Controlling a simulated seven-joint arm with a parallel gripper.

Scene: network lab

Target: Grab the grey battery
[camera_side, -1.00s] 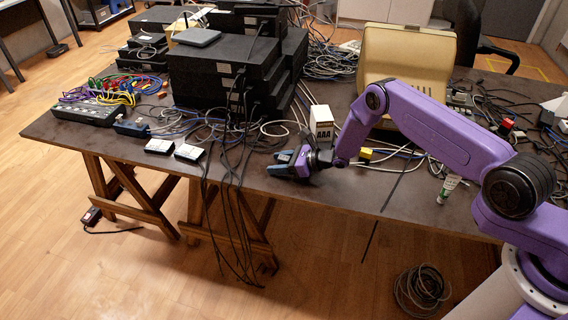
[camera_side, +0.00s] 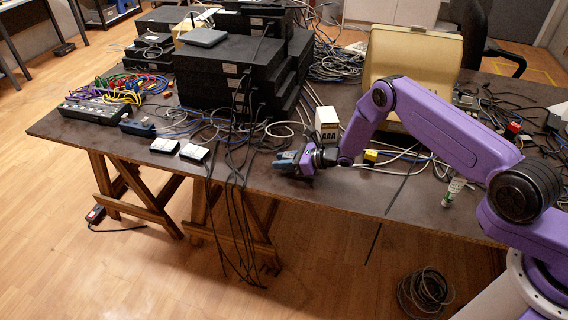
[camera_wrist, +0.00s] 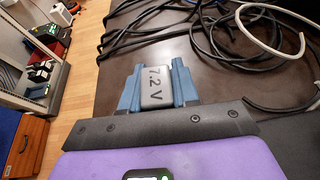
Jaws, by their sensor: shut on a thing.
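The grey battery (camera_wrist: 154,86), marked "7.2 V", sits between the two blue fingers of my gripper (camera_wrist: 157,85) in the wrist view. The fingers press on its left and right sides. In the side view my gripper (camera_side: 286,163) is low at the tabletop near the table's front edge, with the fingers pointing left. The battery is hidden or too small to make out in the side view. I cannot tell whether it touches the table.
Black cables (camera_side: 238,165) hang over the front edge just left of my gripper. A white AAA box (camera_side: 327,124) stands behind it. Two small black-and-white boxes (camera_side: 194,152) lie to the left. The table (camera_side: 350,195) is bare in front.

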